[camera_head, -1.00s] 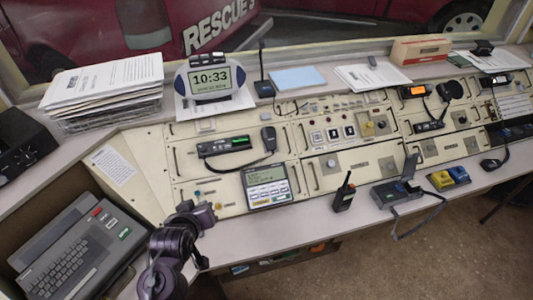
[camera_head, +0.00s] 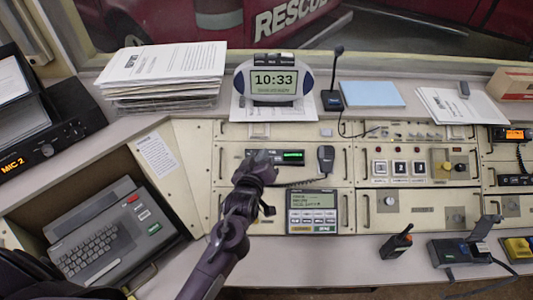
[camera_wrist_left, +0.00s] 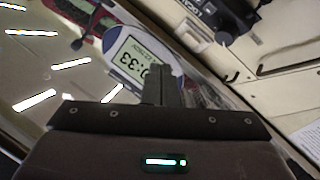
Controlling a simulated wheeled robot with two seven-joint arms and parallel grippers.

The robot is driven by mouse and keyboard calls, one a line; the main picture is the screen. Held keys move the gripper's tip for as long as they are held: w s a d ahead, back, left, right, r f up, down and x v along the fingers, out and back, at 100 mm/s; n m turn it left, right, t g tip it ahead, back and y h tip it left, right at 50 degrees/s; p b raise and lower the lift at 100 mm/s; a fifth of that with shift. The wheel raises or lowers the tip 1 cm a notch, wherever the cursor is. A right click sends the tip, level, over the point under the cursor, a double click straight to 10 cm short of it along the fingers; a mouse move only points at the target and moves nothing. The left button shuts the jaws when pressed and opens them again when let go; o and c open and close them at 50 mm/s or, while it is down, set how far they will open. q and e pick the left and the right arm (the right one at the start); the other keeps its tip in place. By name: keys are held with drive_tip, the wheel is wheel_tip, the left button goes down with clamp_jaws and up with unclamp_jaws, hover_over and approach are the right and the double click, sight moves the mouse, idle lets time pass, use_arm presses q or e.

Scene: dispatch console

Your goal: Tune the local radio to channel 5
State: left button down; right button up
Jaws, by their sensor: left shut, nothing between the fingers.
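The radio (camera_head: 292,157) with a green display is set in the console's upper panel, with a handset microphone (camera_head: 325,158) at its right. Its channel digits are too small to read. My left gripper (camera_head: 262,165) is in front of the radio's left end and hides it; contact cannot be told. In the left wrist view the gripper's dark fingers (camera_wrist_left: 163,84) are together and empty. A black unit (camera_wrist_left: 215,15) with partly cut-off lettering, seeming to read LOCAL, and a round knob (camera_wrist_left: 224,38) shows at that view's top. My right gripper is not in view.
The clock (camera_head: 274,80) reading 10:33 stands behind the radio, also in the wrist view (camera_wrist_left: 138,60). A keypad unit (camera_head: 313,212) sits below the radio. Papers (camera_head: 160,75), a desk microphone (camera_head: 332,98), a handheld radio (camera_head: 396,244) and a keyboard terminal (camera_head: 105,240) stand around.

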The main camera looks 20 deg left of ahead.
use_arm(q)
drive_tip(key=shift+w+a+f+b, duration=0.25)
drive_tip(key=shift+w+f+b, duration=0.5)
drive_tip(key=shift+f+b, duration=0.55)
drive_tip(key=shift+w+a+f+b, duration=0.2)
drive_tip(key=shift+w+f+b, duration=0.6)
drive_tip(key=shift+f+b, duration=0.55)
drive_tip(key=shift+w+a+f+b, duration=0.25)
drive_tip(key=shift+w+f+b, duration=0.5)
drive_tip(key=shift+f+b, duration=0.55)
drive_tip(key=shift+r, duration=0.15)
drive_tip(key=shift+w+f+b, duration=0.25)
drive_tip(key=shift+f+b, duration=0.05)
drive_tip(key=shift+b, duration=0.05)
drive_tip(key=shift+w+a+f, duration=0.1)
drive_tip(key=shift+w+f, duration=0.05)
drive_tip(key=shift+f, duration=0.05)
drive_tip(key=shift+s+r+p, duration=0.4)
drive_tip(key=shift+r+p, duration=0.2)
drive_tip(key=shift+p, duration=0.1)
